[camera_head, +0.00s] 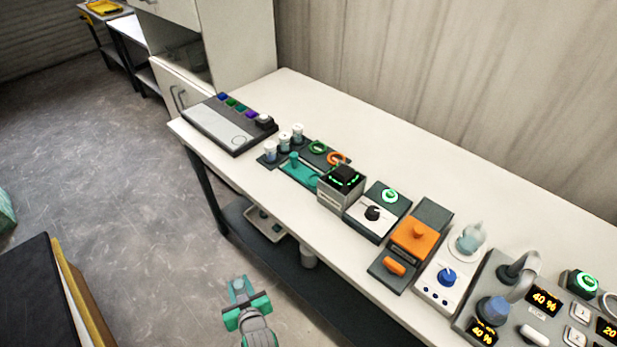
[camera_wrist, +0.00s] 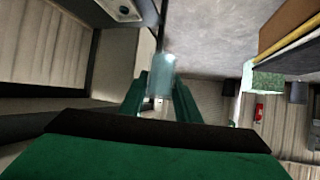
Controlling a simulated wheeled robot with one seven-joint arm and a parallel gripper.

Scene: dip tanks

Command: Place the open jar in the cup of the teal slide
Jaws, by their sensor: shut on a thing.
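My gripper (camera_head: 241,296) is out over the floor, in front of the bench's near edge and well apart from the teal slide. In the wrist view my gripper (camera_wrist: 161,98) has its two green fingers shut on a pale, see-through jar (camera_wrist: 162,66). The jar's mouth and contents cannot be made out. The teal slide (camera_head: 298,170) lies on a dark base on the bench, with an upright teal knob at its left end. Its round cup seems to be at the right end, partly hidden by the box with a black top.
Several white-topped jars (camera_head: 284,142) stand behind the slide, beside a green ring (camera_head: 317,147) and an orange ring (camera_head: 337,158). A grey box (camera_head: 341,190) stands close at the slide's right. The bench (camera_head: 440,170) is bare behind the devices. A dark cabinet (camera_head: 40,295) stands at lower left.

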